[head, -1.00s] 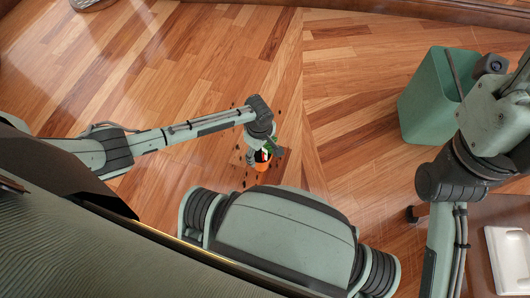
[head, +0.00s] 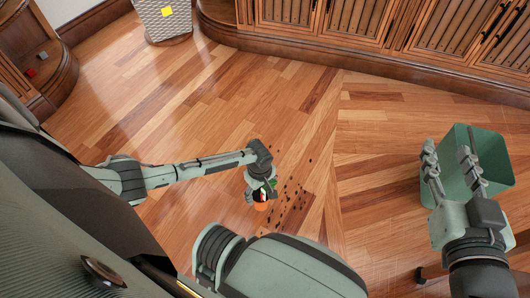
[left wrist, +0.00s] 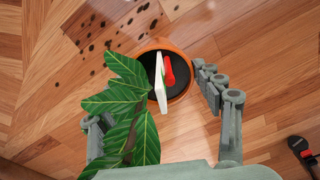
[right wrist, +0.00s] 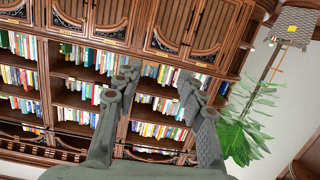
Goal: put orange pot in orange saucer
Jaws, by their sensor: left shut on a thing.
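The orange pot (head: 261,206) is small in the head view, below my left gripper (head: 260,192). In the left wrist view its orange rim (left wrist: 188,58) surrounds dark soil, with large green leaves (left wrist: 128,100) at the left. A white flat thing (left wrist: 160,82) and a red thing (left wrist: 169,70) show over the soil. My left gripper is shut on the pot, its fingers at either side, one partly behind the leaves. My right gripper (head: 455,165) is open and empty in front of the green bin. I see no orange saucer in these frames.
Dark specks (head: 290,195) lie scattered on the wooden floor by the pot. A green bin (head: 492,160) stands at the right. Wooden cabinets (head: 350,30) line the back wall. A grey woven planter (head: 168,18) stands at the back left.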

